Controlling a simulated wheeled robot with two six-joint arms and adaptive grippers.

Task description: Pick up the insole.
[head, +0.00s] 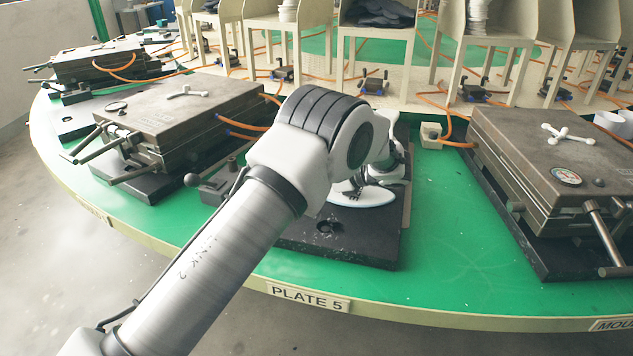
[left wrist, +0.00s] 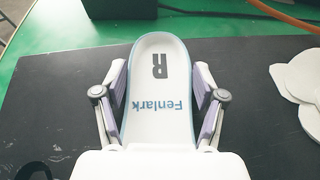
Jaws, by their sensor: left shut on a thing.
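The insole (head: 372,197) is white with a light blue rim and lies at the black plate in the middle of the green carousel. In the left wrist view the insole (left wrist: 158,120) shows an "R" and the word "Fenlark". My left gripper (left wrist: 160,92) is shut on the insole, with one finger along each long side. In the head view my left gripper (head: 366,184) is partly hidden by my own arm. The insole's near end is hidden by the gripper body in the wrist view. My right gripper is in neither view.
Closed grey moulds stand left (head: 185,110) and right (head: 545,150) of the black plate (head: 345,245). A "PLATE 5" label (head: 310,298) marks the carousel edge. Cream stands (head: 475,55) line the back. A white rounded object (left wrist: 298,80) lies right of the gripper.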

